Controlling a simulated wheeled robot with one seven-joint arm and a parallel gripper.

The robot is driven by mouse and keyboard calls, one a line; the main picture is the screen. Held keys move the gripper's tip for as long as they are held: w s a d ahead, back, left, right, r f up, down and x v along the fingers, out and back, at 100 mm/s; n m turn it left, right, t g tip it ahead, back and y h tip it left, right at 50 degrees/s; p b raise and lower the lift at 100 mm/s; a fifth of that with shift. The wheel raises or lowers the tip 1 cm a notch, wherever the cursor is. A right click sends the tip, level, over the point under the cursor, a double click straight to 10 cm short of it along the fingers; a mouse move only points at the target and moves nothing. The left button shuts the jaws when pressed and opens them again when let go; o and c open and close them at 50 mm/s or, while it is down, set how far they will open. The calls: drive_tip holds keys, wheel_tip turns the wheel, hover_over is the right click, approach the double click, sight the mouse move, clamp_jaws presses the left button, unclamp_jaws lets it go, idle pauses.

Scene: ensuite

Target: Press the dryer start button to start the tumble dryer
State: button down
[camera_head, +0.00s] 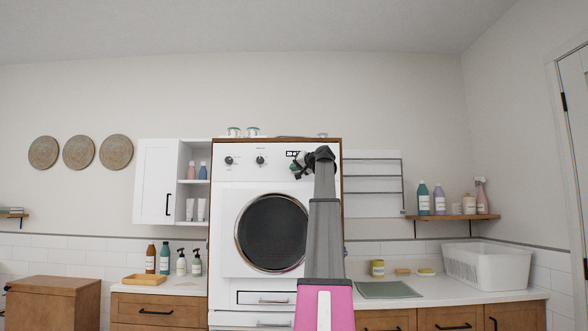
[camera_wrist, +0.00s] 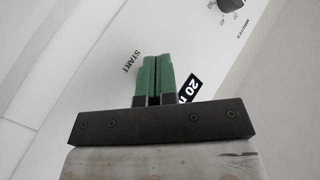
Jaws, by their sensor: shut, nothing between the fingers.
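The white tumble dryer (camera_head: 225,215) with a round dark door (camera_head: 272,232) stands in the middle of the head view. My gripper (camera_head: 296,168) is raised at the right part of its control panel, near the small dark display. In the wrist view my gripper (camera_wrist: 155,62) is shut, its green fingertips side by side and empty, pointing at the white panel (camera_wrist: 110,35). The word START (camera_wrist: 128,62) shows just left of the fingertips, and a display reading 20 (camera_wrist: 190,87) is partly hidden at their right. The start button is not visible; the fingers may cover it. I cannot tell whether they touch the panel.
The counter holds bottles and a white basket (camera_head: 487,267).

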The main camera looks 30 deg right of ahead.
drive_tip(key=shift+w+d, duration=0.15)
drive_tip(key=shift+w, duration=0.1)
idle(0.3)
drive_tip(key=shift+s, duration=0.15)
drive_tip(key=shift+s+a, duration=0.5)
drive_tip(key=shift+s, duration=0.15)
drive_tip(key=s+a, duration=0.2)
drive_tip(key=s, duration=0.1)
drive_tip(key=s+a, duration=0.1)
drive_tip(key=s, duration=0.1)
idle(0.6)
idle(0.6)
